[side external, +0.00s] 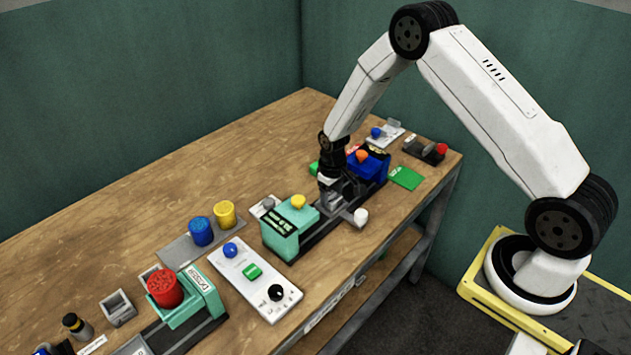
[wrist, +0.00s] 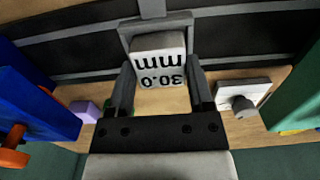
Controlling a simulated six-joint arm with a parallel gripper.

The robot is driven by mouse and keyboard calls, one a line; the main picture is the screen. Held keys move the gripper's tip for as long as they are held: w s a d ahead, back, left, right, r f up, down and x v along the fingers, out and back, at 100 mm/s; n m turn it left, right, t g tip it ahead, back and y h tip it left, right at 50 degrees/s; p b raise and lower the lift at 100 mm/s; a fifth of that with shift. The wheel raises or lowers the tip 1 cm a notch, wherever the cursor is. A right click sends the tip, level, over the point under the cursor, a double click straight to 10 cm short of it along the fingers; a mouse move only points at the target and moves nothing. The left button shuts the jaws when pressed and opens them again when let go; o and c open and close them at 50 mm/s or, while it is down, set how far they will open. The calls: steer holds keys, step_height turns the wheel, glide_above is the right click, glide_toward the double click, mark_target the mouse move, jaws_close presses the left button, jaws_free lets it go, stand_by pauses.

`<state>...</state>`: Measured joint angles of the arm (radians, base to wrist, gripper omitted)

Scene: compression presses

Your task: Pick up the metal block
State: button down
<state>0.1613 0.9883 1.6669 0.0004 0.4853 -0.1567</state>
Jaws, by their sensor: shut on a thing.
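The metal block (wrist: 158,60) is a pale grey block marked "30.0 mm", upside down in the wrist view. My gripper (wrist: 159,76) has its two dark fingers on either side of the block, shut on it. A grey frame borders the block's far side and edges; I cannot tell whether the block touches it. In the side view my gripper (side external: 334,196) points down at the dark rail between the teal press (side external: 285,235) and the blue press (side external: 371,166). The block is hard to make out there.
The blue press (wrist: 35,100) is close on the left in the wrist view, and the teal press (wrist: 300,92) on the right. A white control panel (side external: 255,280), coloured weights including a blue one (side external: 201,231), and another press crowd the front left. The wooden bench's (side external: 120,215) back left is clear.

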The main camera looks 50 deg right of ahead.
steer(key=shift+r, duration=0.2)
steer(key=shift+r, duration=0.5)
steer(key=s+a+r, duration=0.1)
steer(key=s+r, duration=1)
steer(key=s, duration=0.3)
steer(key=shift+a+r, duration=0.3)
steer(key=shift+a, duration=0.1)
steer(key=shift+w, duration=0.15)
glide_above(331, 199)
step_height(331, 199, down, 2)
steer(key=shift+f, duration=0.1)
stand_by(0.5)
